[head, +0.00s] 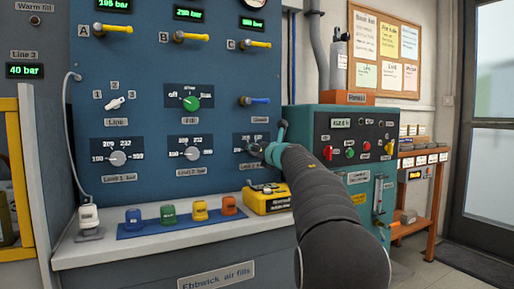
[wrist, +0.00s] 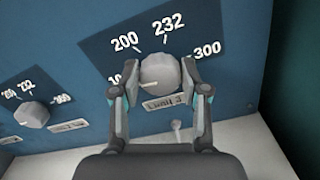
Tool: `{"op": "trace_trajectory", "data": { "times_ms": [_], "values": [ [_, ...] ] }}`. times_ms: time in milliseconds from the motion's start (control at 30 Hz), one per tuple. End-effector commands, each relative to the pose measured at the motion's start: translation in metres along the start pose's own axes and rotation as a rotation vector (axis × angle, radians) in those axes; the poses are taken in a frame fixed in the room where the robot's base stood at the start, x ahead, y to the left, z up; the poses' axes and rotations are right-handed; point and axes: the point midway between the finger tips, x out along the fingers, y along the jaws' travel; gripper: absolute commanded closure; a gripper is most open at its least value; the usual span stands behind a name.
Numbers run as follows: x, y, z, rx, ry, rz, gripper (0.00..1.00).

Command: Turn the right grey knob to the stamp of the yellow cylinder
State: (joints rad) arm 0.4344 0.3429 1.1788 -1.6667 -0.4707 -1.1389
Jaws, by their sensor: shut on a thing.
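The right grey knob (wrist: 160,71) sits on a dark plate with marks 200, 232 and 300; a mark at the lower left, starting with 10, is partly hidden. Its pale pointer line faces left, toward that partly hidden mark. My gripper (wrist: 158,80) is shut on the knob, one finger on each side. In the head view my gripper (head: 262,150) covers most of this knob. The yellow cylinder (head: 200,210) stands on the blue mat between a green and an orange one. Its stamp is too small to read.
The middle grey knob (head: 192,154) and left grey knob (head: 117,158) are on the same blue panel. A blue lever (head: 256,100) is above my gripper. A yellow box (head: 266,198) lies on the ledge below it. A teal cabinet (head: 345,150) stands to the right.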

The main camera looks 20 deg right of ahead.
Motion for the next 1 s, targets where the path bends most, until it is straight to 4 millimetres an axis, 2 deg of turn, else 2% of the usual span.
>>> {"op": "trace_trajectory", "data": {
  "times_ms": [700, 1000],
  "values": [
    [-0.0002, -0.0014, 0.0031, 0.639, 0.001, -0.002, 0.90],
    [-0.0001, -0.0027, 0.0007, 0.827, 0.001, -0.002, 0.90]
  ]
}}
